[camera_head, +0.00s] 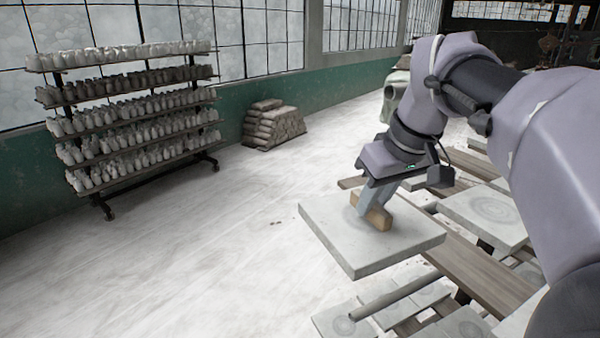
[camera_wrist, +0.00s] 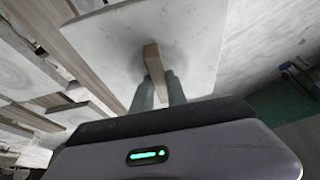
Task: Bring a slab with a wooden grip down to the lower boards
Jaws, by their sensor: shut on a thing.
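A square grey-white slab (camera_head: 360,245) with a wooden grip (camera_head: 371,215) on its top hangs from my gripper (camera_head: 372,207), out to the left of the board rack. My gripper is shut on the wooden grip. In the wrist view the fingers (camera_wrist: 159,92) close on the wooden grip (camera_wrist: 155,62), and the slab (camera_wrist: 190,40) spreads out beyond them. The lower boards (camera_head: 405,325) with slabs (camera_head: 345,322) on them lie below and partly behind the held slab. Whether the held slab touches anything is not clear.
An upper wooden board (camera_head: 480,272) runs close to the right of the held slab, and another slab (camera_head: 485,212) lies at upper level farther right. A shelf cart (camera_head: 135,115) of small pots and stacked sacks (camera_head: 272,125) stand by the wall. The floor (camera_head: 200,250) at left is clear.

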